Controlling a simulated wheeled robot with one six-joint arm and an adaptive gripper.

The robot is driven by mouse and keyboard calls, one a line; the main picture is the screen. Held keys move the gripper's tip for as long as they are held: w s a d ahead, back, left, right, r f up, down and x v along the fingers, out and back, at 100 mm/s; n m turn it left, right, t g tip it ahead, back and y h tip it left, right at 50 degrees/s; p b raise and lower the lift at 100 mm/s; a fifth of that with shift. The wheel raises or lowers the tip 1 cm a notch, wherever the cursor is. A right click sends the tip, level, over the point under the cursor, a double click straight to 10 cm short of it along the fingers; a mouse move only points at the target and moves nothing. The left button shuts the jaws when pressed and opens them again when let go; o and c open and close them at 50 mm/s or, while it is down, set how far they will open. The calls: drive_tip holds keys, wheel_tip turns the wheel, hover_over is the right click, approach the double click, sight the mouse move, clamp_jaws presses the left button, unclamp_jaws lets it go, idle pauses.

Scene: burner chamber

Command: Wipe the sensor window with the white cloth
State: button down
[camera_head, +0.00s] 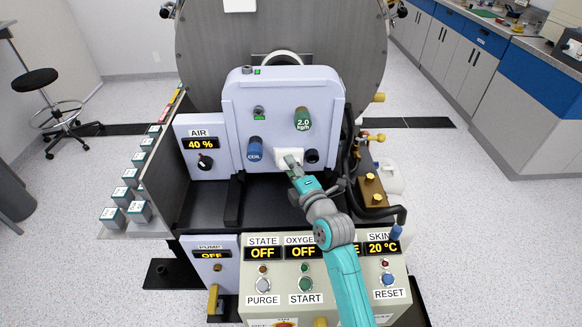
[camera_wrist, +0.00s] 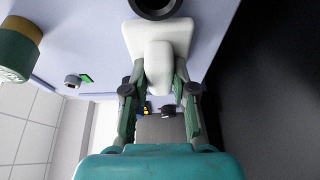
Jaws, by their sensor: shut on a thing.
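My gripper (camera_head: 293,164) is shut on a white cloth (camera_head: 284,155) in front of the upright pale panel. In the wrist view the fingers (camera_wrist: 160,88) grip the cloth's raised middle, and its wider flat part (camera_wrist: 148,34) spreads against or very close to the panel; I cannot tell if it touches. A dark round port (camera_head: 311,156), which looks like the sensor window, sits just right of the cloth. In the wrist view its black ring (camera_wrist: 156,6) is at the top edge, beside the cloth. The panel behind the cloth is hidden.
A green 2.0 kg/h knob (camera_head: 302,118) and a blue COIL knob (camera_head: 255,148) stick out of the panel (camera_head: 280,90) near the cloth. Dark hoses (camera_head: 356,165) run along its right side. A control console (camera_head: 325,282) with buttons stands below my arm.

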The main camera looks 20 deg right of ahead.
drive_tip(key=shift+w+d, duration=0.15)
drive_tip(key=shift+w, duration=0.2)
idle(0.4)
